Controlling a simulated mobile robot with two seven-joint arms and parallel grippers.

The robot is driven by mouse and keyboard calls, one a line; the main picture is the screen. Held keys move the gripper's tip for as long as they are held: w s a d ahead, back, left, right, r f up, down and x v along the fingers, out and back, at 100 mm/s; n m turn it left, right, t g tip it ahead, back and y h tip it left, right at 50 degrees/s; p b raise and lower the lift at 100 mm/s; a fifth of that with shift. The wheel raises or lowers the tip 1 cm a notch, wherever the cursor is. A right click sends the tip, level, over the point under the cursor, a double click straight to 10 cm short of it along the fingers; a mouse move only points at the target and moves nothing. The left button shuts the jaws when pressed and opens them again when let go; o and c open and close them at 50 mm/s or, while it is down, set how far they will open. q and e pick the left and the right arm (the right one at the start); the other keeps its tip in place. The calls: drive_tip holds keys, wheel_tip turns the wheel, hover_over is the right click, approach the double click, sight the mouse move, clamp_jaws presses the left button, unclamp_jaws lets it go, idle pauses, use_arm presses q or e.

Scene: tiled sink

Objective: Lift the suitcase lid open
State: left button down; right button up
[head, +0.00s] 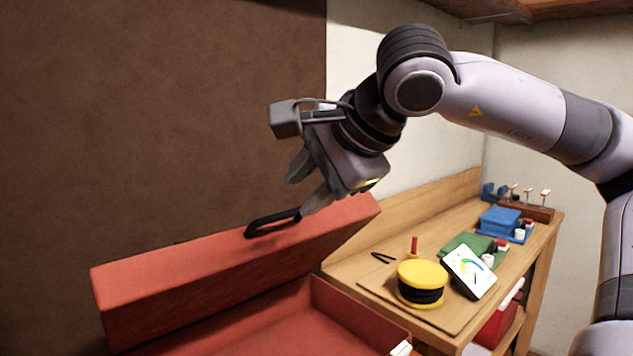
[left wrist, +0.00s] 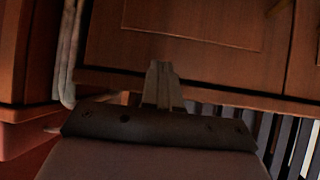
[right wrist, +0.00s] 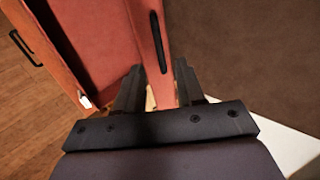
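The red suitcase (head: 335,302) is partly open, its lid (head: 200,268) raised and tilted over the base. A black handle (head: 272,222) is on the lid's front panel; it also shows in the right wrist view (right wrist: 158,45). My right gripper (head: 298,196) is open at the lid's upper edge, beside the handle. In the right wrist view the lid's panel appears between its two spread fingers (right wrist: 160,80); contact is unclear. My left gripper (left wrist: 162,82) is shut and empty, seen only in the left wrist view, in front of wooden furniture.
A brown wall panel (head: 160,110) stands behind the lid.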

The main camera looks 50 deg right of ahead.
sight(283, 213)
drive_tip(key=shift+b+x, duration=1.55)
drive_tip(key=shift+x, duration=2.8)
drive_tip(key=c, duration=0.7)
drive_tip(key=shift+o, duration=0.2)
